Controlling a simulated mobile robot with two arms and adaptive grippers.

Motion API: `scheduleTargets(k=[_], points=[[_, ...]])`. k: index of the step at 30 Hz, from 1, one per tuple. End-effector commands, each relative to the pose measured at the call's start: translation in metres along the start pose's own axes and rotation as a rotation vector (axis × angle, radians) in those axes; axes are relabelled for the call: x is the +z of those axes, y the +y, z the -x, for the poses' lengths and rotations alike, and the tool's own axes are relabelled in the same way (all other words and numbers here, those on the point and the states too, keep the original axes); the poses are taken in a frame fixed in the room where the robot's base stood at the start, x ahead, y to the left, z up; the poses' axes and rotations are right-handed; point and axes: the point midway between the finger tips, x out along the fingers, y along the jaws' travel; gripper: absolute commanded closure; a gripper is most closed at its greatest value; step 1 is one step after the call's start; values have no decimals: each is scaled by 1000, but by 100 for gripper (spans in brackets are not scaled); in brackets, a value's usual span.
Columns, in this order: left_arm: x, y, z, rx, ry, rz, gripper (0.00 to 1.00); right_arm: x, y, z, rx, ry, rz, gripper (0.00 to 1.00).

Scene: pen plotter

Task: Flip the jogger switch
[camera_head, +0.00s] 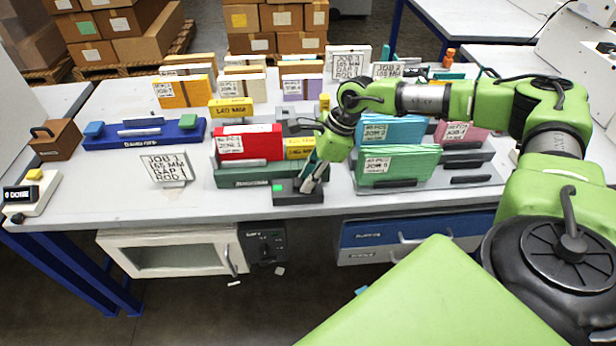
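The jogger looks to be the dark green tray (240,178) at the middle of the table's front, with a red card stack (250,143) standing in it. A small dark box with a green patch (279,188) sits at its right end and looks like the switch box. My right gripper (309,184) reaches down from the right with its fingers over the right part of this box. The fingers hide the switch itself, and I cannot tell whether they touch it. The finger gap is too small to make out. My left gripper is out of view.
A blue tray (145,135) and a white job sign (168,167) stand left of the jogger. A green card stack (400,165) in a grey tray stands close on the right, under my arm. A box marked DONE (30,193) sits at the far left. The table's front edge is close.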

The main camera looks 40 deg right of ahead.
Motion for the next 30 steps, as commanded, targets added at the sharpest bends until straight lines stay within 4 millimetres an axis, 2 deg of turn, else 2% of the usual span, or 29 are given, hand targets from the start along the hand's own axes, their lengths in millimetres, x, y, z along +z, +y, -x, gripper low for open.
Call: scheduleTargets(k=[5, 9, 12, 20, 30], points=[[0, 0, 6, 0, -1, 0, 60, 4, 0, 2, 3, 24, 4, 100], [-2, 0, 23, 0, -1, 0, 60, 11, 2, 3, 7, 133, 10, 100], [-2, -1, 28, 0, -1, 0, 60, 13, 2, 0, 6, 237, 9, 100], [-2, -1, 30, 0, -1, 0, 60, 16, 0, -4, 1, 413, 4, 100], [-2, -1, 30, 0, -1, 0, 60, 15, 0, -4, -1, 434, 1, 100]])
